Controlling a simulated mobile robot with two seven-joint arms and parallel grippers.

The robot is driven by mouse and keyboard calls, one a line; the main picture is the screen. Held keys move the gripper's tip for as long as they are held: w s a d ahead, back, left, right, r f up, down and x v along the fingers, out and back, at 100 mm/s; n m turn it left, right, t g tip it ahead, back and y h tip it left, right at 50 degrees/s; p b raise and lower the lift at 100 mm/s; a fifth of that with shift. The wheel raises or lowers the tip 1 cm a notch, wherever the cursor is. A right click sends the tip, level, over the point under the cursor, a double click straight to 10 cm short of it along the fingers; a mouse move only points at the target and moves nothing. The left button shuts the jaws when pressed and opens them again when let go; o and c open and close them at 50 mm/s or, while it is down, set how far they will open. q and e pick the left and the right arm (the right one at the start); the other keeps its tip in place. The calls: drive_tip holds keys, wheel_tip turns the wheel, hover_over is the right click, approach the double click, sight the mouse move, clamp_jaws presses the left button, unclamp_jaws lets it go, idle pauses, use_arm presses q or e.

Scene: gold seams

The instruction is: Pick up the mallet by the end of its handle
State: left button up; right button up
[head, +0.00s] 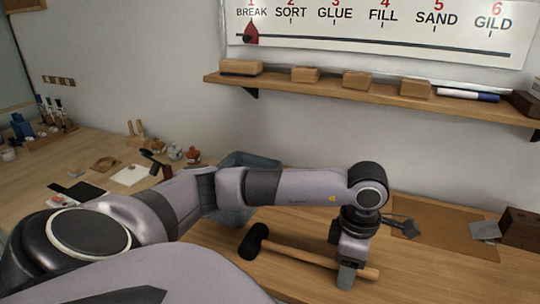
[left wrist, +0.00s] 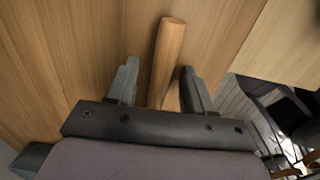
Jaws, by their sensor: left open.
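The mallet lies on the wooden bench in the head view, with its black head (head: 253,241) to the left and its wooden handle (head: 300,254) running right. My left gripper (head: 346,280) is at the handle near its right end, pointing down. In the left wrist view, my open left gripper (left wrist: 159,66) has one finger on each side of the handle (left wrist: 168,55). The handle end sticks out past the fingertips. Gaps show beside the handle, so the fingers are not closed on it. My left arm hides part of the bench behind. My right gripper is not in view.
A grey-blue bin (head: 250,160) stands behind my arm. A brown mat (head: 440,222) with a grey flat piece (head: 485,230) lies at the right, near a dark wooden block (head: 520,228). A shelf (head: 380,92) with several wooden blocks hangs on the wall above.

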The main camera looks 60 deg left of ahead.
use_arm(q)
clamp_jaws()
drive_tip(key=shift+r, duration=0.15)
